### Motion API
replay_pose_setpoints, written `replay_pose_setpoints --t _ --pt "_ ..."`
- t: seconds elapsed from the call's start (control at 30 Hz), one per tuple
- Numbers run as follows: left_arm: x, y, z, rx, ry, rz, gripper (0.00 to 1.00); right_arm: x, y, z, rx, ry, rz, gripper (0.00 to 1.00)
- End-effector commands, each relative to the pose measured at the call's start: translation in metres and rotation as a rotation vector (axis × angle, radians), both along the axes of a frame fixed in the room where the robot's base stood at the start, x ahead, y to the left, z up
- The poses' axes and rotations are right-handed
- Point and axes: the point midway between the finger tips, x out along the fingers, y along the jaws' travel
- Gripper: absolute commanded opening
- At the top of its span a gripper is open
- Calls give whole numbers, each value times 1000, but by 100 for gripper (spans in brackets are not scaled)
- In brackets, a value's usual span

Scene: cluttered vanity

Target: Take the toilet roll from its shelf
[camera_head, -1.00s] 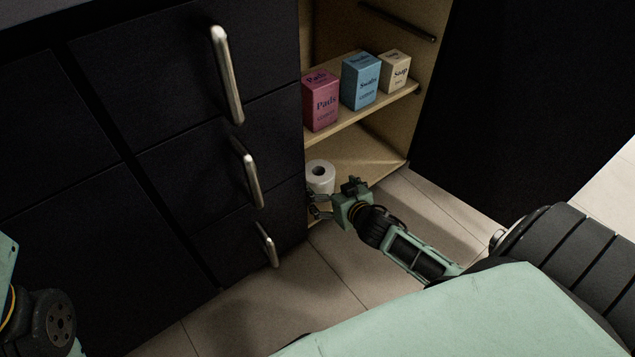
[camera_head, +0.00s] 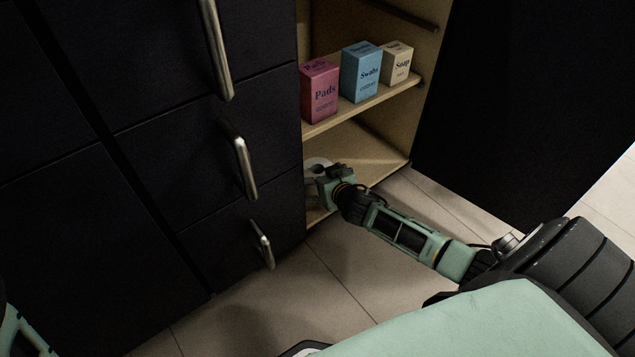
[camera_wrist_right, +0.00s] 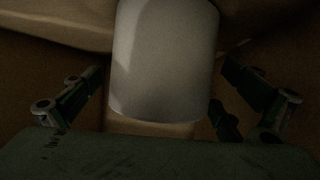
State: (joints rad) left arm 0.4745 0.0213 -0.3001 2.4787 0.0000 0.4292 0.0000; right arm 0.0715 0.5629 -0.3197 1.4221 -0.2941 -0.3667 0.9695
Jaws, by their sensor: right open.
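The white toilet roll (camera_head: 318,164) stands on the lowest shelf (camera_head: 372,160) of the open cabinet, mostly hidden behind my right gripper in the head view. In the right wrist view the roll (camera_wrist_right: 165,60) stands upright, large and close, between the two open fingers. My right gripper (camera_head: 312,187) reaches into the cabinet at the roll's near side; it also shows in the wrist view (camera_wrist_right: 165,108). Gaps show beside the roll near both fingers, though the right finger is close to its lower edge. Of my left arm only a part shows at the lower left edge; its gripper is out of view.
On the shelf above stand a pink Pads box (camera_head: 320,92), a blue Swabs box (camera_head: 361,72) and a cream Soap box (camera_head: 398,63). Dark drawers (camera_head: 190,140) with metal handles are to the left. A dark door panel (camera_head: 510,100) is to the right. The tiled floor is clear.

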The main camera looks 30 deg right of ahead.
Motion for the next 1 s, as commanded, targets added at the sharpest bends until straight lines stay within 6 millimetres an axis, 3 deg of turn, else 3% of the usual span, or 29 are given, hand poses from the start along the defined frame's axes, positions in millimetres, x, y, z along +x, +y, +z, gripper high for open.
replay_pose_setpoints --t 0.13,0.7,1.0 --pt "0 0 1 0 0 0 84 0 0 0 0 1 0 98" --pt "0 0 0 0 0 -1 84 0 0 0 0 0 0 49" --pt "0 0 2 0 -1 -1 84 0 0 2 0 0 1 48"
